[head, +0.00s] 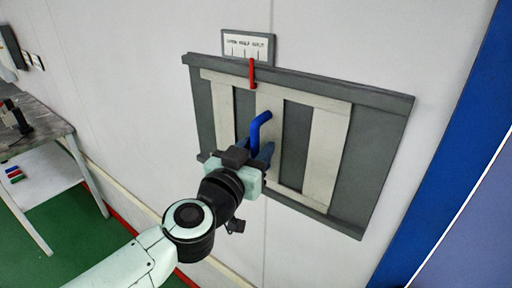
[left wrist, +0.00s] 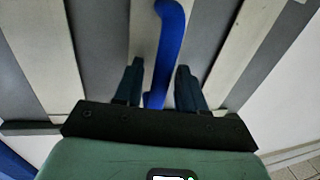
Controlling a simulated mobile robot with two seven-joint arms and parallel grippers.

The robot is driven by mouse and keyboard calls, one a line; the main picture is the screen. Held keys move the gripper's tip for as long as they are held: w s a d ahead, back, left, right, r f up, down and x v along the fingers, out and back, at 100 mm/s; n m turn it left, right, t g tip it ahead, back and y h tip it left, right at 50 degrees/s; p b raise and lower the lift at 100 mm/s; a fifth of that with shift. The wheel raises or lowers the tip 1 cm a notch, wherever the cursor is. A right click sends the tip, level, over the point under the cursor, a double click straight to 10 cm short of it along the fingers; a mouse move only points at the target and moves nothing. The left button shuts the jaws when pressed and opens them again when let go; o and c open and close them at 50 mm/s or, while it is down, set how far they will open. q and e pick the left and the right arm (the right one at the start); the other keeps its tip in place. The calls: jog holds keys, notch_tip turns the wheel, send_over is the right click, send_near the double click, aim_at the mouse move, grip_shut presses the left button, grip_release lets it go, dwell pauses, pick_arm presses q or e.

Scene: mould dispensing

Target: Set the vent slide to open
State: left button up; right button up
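The vent slide is a light slatted plate (head: 325,150) in a dark grey wall frame (head: 372,162), with dark gaps showing between its slats. A bent blue handle (head: 259,128) stands out from it and also shows in the left wrist view (left wrist: 168,42). A red pointer (head: 252,74) sits at the frame's top edge, below a white scale plate (head: 247,46) whose lettering is too small to read surely. My left gripper (head: 264,152) is at the handle's lower part. Its fingers (left wrist: 158,85) are apart on either side of the handle, with small gaps visible. My right gripper is out of view.
A grey table (head: 38,128) stands at the far left, with small coloured items (head: 14,174) on a lower shelf. A blue upright panel (head: 440,150) is right of the vent. The wall around the frame is clear.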

pick_arm(q)
grip_shut()
jog(key=w+a, duration=0.2)
jog(key=a, duration=0.1)
jog(key=w+a, duration=0.1)
jog(key=a, duration=0.1)
jog(key=shift+w+a, duration=0.2)
jog(key=shift+w, duration=0.1)
jog(key=shift+r, duration=0.1)
jog(key=shift+c, duration=1.3)
grip_release()
jog(key=shift+o, duration=1.3)
jog(key=shift+w, duration=0.1)
